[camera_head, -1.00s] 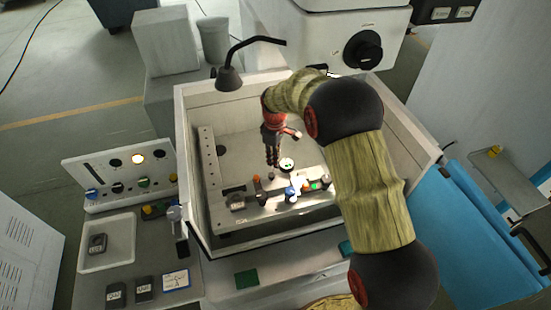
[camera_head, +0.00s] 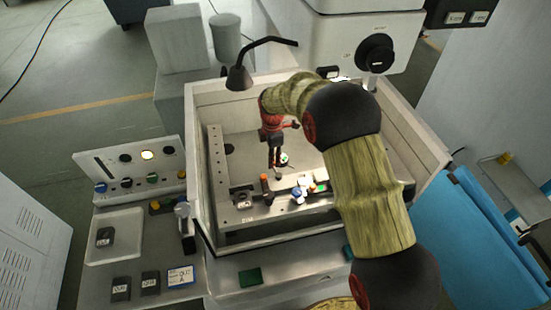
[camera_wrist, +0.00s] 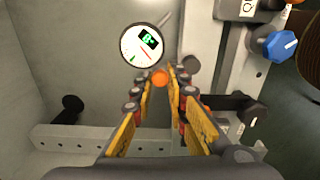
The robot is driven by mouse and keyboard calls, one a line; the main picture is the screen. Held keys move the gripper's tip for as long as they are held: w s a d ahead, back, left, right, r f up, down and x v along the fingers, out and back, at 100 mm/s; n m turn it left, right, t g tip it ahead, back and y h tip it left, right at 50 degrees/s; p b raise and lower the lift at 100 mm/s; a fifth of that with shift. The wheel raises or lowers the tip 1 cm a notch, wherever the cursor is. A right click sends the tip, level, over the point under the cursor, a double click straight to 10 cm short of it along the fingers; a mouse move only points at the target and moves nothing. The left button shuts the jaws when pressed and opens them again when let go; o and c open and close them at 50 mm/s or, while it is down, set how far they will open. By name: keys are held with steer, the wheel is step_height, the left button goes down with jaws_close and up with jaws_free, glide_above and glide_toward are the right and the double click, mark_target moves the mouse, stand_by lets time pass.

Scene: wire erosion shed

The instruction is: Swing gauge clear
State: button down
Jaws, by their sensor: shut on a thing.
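The gauge is a round white dial (camera_wrist: 142,45) with a green readout and a red needle, upper left of the fingertips in the wrist view. In the head view it is small (camera_head: 284,159), just right of my gripper (camera_head: 276,161), inside the open tank. In the wrist view my gripper (camera_wrist: 160,77) is shut on a small orange knob (camera_wrist: 160,79), seen between the fingertips. The knob sits just below the dial's rim; how it joins the gauge is hidden.
A blue knob (camera_wrist: 279,45) and a metal fixture stand right of my fingers. A perforated rail (camera_wrist: 75,140) crosses below. The tank's walls (camera_head: 205,190) enclose the work area. A black lamp (camera_head: 240,78) overhangs the back left. The tank floor left of the gripper is fairly clear.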

steer(key=shift+s+a+n, duration=0.1)
steer(key=shift+a+n, duration=0.1)
steer(key=shift+n, duration=0.4)
steer(key=c, duration=1.7)
jaws_free()
steer(key=shift+c, duration=0.2)
step_height(320, 180, up, 12)
steer(key=shift+a, duration=0.1)
